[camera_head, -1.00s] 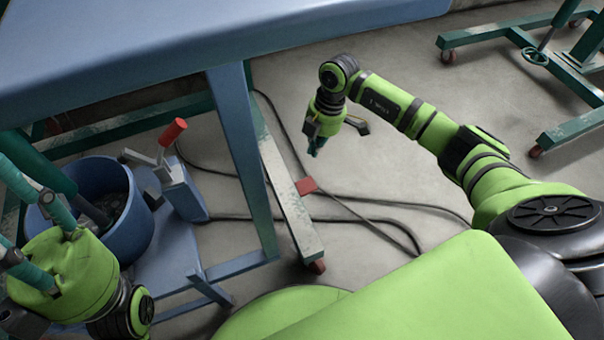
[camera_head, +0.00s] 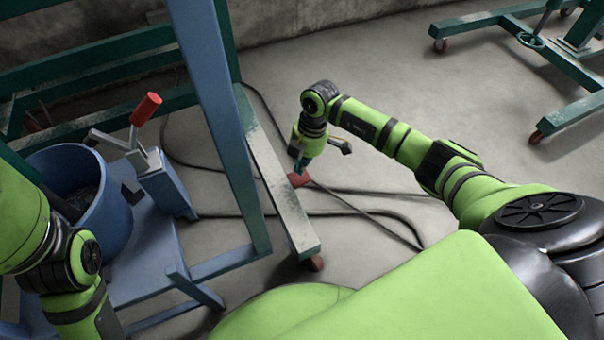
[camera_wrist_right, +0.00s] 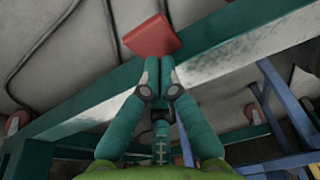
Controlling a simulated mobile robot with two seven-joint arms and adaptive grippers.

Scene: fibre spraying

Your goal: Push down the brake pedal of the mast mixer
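The brake pedal is a red plate (camera_head: 299,180) on the outer side of the green, worn base beam (camera_head: 276,185) of the mixer frame. In the wrist view the pedal (camera_wrist_right: 150,37) lies just beyond my fingertips. My right gripper (camera_head: 299,164) points down just above the pedal in the head view. Its teal fingers (camera_wrist_right: 159,66) are together with nothing between them. I cannot tell whether the fingertips touch the pedal. My left arm shows at the left edge of the head view, but its gripper is out of sight.
A blue bucket (camera_head: 113,222) and a lever with a red handle (camera_head: 146,109) stand at the left. A blue post (camera_head: 222,130) rises beside the beam. Black cables (camera_head: 370,220) lie on the floor. Another green frame (camera_head: 570,118) on casters stands at the right.

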